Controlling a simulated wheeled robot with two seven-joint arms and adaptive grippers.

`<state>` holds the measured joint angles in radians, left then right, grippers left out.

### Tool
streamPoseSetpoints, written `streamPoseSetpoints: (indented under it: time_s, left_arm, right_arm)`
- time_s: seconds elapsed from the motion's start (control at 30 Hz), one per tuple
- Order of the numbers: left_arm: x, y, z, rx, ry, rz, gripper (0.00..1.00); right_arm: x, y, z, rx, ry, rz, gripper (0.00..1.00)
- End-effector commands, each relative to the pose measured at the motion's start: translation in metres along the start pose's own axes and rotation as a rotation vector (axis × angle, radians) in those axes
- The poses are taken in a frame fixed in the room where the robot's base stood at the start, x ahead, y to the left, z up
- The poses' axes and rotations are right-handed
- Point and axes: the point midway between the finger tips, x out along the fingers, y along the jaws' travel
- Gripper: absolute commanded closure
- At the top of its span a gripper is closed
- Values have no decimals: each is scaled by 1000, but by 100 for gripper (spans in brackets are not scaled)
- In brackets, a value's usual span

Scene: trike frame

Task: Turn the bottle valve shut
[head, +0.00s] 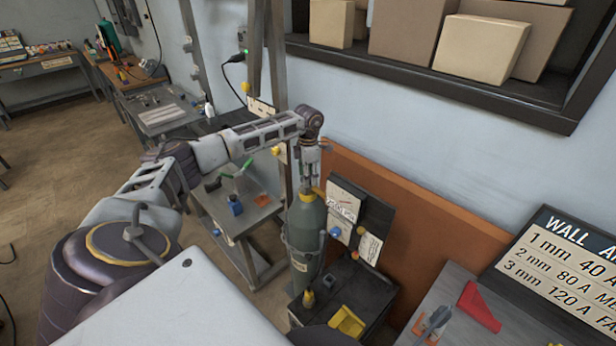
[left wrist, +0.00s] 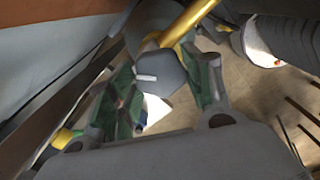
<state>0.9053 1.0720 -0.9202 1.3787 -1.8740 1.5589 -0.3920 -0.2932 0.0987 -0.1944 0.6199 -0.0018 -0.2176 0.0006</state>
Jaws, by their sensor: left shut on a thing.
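A grey-green gas bottle (head: 304,235) stands upright beside a dark cart, with a yellow collar near its top. My left gripper (head: 309,182) reaches down onto the top of the bottle, where its fingers cover the valve in the head view. In the left wrist view the valve knob (left wrist: 160,74) is dark grey with a white mark, and sits between the two green-padded fingers (left wrist: 164,84). The gripper is shut on this knob. A yellow bar (left wrist: 190,22) runs up and right from behind the knob. My right gripper is not in view.
The dark cart (head: 375,292) carries a yellow tray (head: 347,321) and an upright panel with cards. An orange-brown board (head: 420,222) stands behind. A metal table (head: 262,213) with small items is left of the bottle. A shelf with boxes (head: 482,47) hangs above.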

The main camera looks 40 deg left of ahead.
Motion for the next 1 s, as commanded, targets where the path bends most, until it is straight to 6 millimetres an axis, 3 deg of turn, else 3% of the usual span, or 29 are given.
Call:
streamPoseSetpoints:
  time_s: [0.6,1.0]
  left_arm:
    - [-2,1,1,484,-5,4,74]
    - [-2,1,1,659,-4,5,74]
  right_arm:
    - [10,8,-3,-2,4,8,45]
    - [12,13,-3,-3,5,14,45]
